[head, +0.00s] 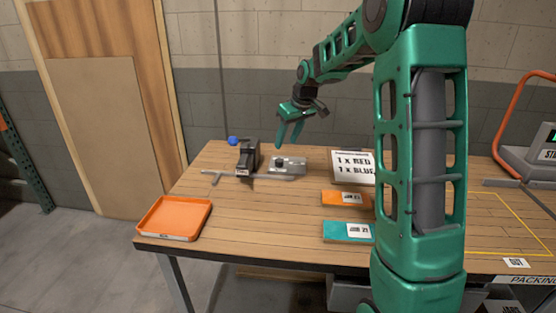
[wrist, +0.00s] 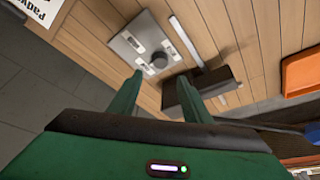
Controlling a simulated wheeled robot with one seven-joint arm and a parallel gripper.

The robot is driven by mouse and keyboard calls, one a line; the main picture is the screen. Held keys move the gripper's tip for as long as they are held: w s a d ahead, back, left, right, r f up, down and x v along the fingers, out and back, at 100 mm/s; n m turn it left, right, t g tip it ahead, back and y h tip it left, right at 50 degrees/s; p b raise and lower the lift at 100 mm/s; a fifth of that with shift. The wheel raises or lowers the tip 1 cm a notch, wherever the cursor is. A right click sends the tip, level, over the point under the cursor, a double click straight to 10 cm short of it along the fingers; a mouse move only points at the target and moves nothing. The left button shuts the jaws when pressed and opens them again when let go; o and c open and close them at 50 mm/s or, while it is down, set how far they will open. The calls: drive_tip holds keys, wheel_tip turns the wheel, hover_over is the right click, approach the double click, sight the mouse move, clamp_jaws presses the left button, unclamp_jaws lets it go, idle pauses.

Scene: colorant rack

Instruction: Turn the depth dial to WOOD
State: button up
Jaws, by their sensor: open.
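The depth dial is a round grey knob (wrist: 159,60) on a light metal plate (wrist: 128,47) with several small white labels, too small to read. In the head view the plate (head: 290,163) lies on the wooden bench; which label the knob points at cannot be told. My gripper (head: 290,136) is open and empty above the bench near the plate, fingers pointing down. In the wrist view its fingertips (wrist: 160,80) stand apart on either side of the knob's near side, and the knob is seen beyond the gap. No contact is visible.
A dark upright block (head: 249,155) with a blue ball handle (head: 233,140) stands left of the plate, by a metal bar (head: 262,178). An orange tray (head: 174,218) is at the front left.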

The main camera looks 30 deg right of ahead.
sight(279, 160)
drive_tip(key=x, duration=1)
drive_tip(key=shift+s, duration=0.1)
